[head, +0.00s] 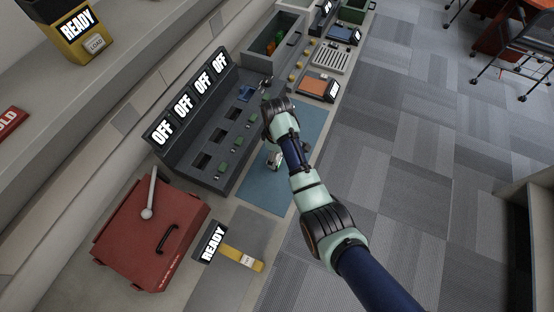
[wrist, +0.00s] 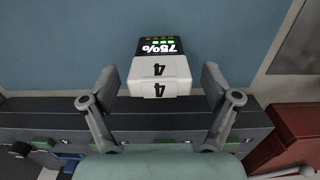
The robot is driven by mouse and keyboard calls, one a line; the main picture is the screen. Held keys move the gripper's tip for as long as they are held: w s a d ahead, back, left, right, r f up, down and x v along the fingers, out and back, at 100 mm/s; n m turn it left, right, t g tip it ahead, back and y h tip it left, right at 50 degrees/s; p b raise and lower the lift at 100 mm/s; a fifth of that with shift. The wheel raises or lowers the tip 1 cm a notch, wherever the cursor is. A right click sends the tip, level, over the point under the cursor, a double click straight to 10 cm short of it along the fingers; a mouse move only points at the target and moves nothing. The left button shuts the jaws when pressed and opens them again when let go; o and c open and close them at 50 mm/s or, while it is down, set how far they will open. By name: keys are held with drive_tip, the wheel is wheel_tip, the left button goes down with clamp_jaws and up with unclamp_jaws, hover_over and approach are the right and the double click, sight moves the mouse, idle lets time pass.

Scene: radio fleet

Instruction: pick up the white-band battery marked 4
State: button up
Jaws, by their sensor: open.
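The white-band battery marked 4 (wrist: 160,78) stands on the blue mat (wrist: 60,50) in the wrist view. Its white band carries two 4s, and its dark end reads 75% with green and yellow bars. My gripper (wrist: 161,88) is open, with one finger to each side of the battery and a visible gap on both sides. Neither finger appears to touch it. In the head view a small white and dark object (head: 273,158), likely the same battery, shows on the mat beside my arm, partly hidden. My gripper's fingertips are hidden there.
A grey charger rack (head: 190,172) with several OFF displays stands left of the mat. A red box (head: 135,240) with a lever is at the lower left. A READY display (head: 209,243) and yellow tool are near it. Bins and trays (head: 318,85) lie beyond the rack.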

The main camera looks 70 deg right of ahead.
drive_tip(key=shift+w+f, duration=0.1)
drive_tip(key=c, duration=1.3)
drive_tip(key=shift+c, duration=0.2)
wheel_tip(320, 180, up, 10)
drive_tip(key=p, duration=0.2)
drive_tip(key=shift+p, duration=0.35)
wheel_tip(320, 180, up, 10)
drive_tip(key=p, duration=0.9)
